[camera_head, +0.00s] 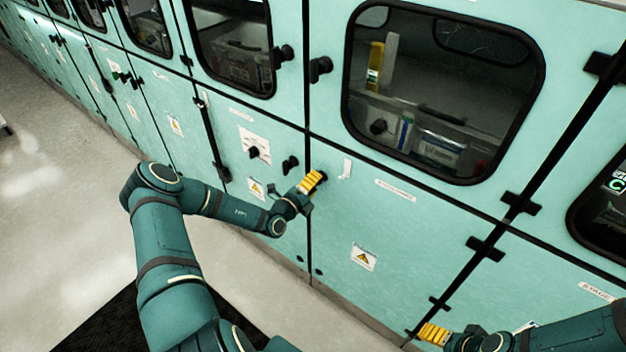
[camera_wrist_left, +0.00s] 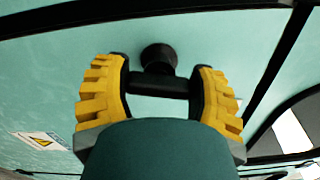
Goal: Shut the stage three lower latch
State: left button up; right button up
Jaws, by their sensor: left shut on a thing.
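A black latch (camera_head: 323,175) sits at the upper left corner of the lower right door, beside the dark vertical seam; my gripper mostly covers it. In the left wrist view the latch (camera_wrist_left: 158,58) shows a round black base with a crossbar between the fingers. My left gripper (camera_head: 312,183) has its yellow fingers shut on this latch. In the left wrist view the left gripper (camera_wrist_left: 158,92) has one finger at each end of the crossbar. My right gripper (camera_head: 433,333) is at the bottom right, low before the cabinet; its finger gap is unclear.
Another black latch (camera_head: 290,165) is just left of the seam. Upper latches (camera_head: 320,68) flank the seam between the windowed doors (camera_head: 440,90). Black hinges (camera_head: 485,249) stick out at right. A warning label (camera_head: 363,256) marks the lower door. Grey floor (camera_head: 60,200) is clear at left.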

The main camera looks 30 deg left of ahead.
pick_arm(q)
jog(key=shift+n+p, duration=0.35)
jog(key=shift+n, duration=0.95)
jog(key=shift+f+n, duration=0.1)
jog(key=shift+n, duration=0.2)
jog(key=o, duration=1.2)
jog(key=shift+s, duration=0.15)
jog(key=s, duration=1.1)
jog(key=shift+s+a, duration=0.35)
jog(key=shift+a, duration=0.1)
jog(key=shift+d, duration=0.1)
